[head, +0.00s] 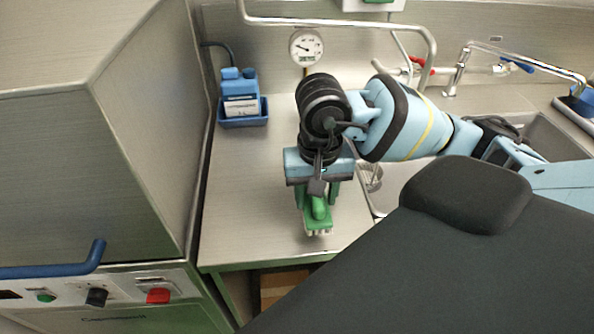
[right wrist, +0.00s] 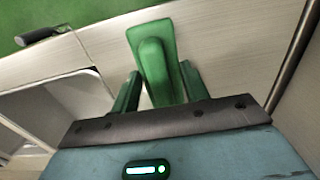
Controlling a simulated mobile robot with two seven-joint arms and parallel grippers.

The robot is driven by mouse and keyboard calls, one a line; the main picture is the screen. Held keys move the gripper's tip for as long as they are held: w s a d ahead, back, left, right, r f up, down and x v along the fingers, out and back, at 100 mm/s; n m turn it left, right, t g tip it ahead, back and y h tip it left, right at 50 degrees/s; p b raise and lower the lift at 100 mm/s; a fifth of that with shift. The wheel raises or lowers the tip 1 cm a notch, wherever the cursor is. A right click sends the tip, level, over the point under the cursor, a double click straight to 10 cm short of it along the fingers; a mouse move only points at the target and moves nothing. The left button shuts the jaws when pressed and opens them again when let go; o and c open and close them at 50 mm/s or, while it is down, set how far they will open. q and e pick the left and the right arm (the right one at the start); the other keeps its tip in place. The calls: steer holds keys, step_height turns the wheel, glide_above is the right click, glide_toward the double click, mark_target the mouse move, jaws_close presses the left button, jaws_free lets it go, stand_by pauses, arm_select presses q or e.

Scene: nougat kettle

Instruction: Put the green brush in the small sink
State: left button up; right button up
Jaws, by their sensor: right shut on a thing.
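The green brush (head: 319,222) has pale bristles pointing down. It is over the steel counter near its front edge; I cannot tell if the bristles touch the counter. My right gripper (head: 318,196) points down and is shut on the brush. In the right wrist view the brush (right wrist: 156,65) sits between the two green fingers (right wrist: 160,92). A sink basin (head: 378,200) lies just right of the gripper, mostly hidden by my arm. It also shows at the left of the right wrist view (right wrist: 55,112). My left gripper is not in view.
Another basin (head: 548,138) is at the right, partly behind my arm. A tap (head: 462,68) stands at the back. A blue tray with bottles (head: 242,118) is at the back left, near a dial gauge (head: 306,46). A steel machine (head: 95,130) stands left. The counter between is clear.

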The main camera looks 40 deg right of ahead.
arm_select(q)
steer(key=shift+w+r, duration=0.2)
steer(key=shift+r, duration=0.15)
arm_select(e)
steer(key=w, duration=0.2)
steer(key=w+d, duration=0.1)
steer(key=w, duration=0.2)
steer(key=w+d, duration=0.1)
steer(key=w, duration=0.2)
steer(key=shift+d+f, duration=0.2)
steer(key=shift+f, duration=0.15)
steer(key=shift+w, duration=0.1)
steer(key=shift+w+d, duration=0.1)
steer(key=shift+w, duration=0.1)
steer(key=shift+w+f+p, duration=0.1)
steer(key=shift+f+p, duration=0.2)
steer(key=shift+p, duration=0.05)
step_height(320, 180, down, 3)
steer(key=shift+r, duration=0.1)
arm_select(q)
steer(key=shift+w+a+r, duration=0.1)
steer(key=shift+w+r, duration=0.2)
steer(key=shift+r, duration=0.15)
arm_select(e)
steer(key=shift+f, duration=0.3)
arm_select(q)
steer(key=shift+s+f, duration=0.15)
arm_select(e)
steer(key=o, duration=1)
steer(key=shift+c, duration=0.2)
